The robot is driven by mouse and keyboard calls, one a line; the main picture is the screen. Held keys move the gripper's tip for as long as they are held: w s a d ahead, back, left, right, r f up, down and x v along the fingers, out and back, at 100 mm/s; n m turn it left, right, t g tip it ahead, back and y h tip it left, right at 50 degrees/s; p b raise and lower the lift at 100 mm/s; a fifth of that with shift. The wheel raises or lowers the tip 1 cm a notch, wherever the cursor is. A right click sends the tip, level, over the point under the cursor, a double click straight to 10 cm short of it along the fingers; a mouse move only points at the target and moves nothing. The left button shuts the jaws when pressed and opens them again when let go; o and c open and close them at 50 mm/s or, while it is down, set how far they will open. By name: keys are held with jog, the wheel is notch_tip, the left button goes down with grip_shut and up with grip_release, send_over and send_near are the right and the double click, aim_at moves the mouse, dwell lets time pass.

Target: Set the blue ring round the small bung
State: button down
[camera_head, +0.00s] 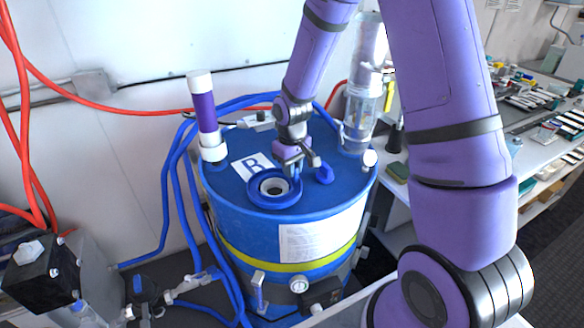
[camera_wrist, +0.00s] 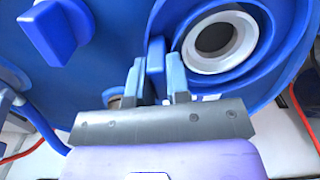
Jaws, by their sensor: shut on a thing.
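The blue ring (camera_head: 256,197) is near the front of the blue drum's top, and it shows at the right of the wrist view (camera_wrist: 287,62). Inside its outline is a round fitting with a pale rim and dark centre (camera_head: 274,187), which appears to be the small bung; it is clear in the wrist view (camera_wrist: 192,52). Whether the ring rests on the lid or hangs just above cannot be told. My gripper (camera_wrist: 156,72) is shut on an upright blue tab beside the fitting, apparently the ring's. In the head view, my gripper (camera_head: 290,165) reaches down behind the ring.
A blue knob (camera_head: 325,174) stands on the drum lid (camera_head: 228,184), right of the ring. A purple tube with white ends (camera_head: 206,112) rises at left, and a clear cylinder (camera_head: 361,110) at back right. Blue hoses run behind the drum. A cluttered bench is at right.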

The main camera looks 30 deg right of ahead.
jog(key=shift+f, duration=0.6)
jog(key=c, duration=1.4)
grip_release()
jog(key=shift+r, duration=5.45)
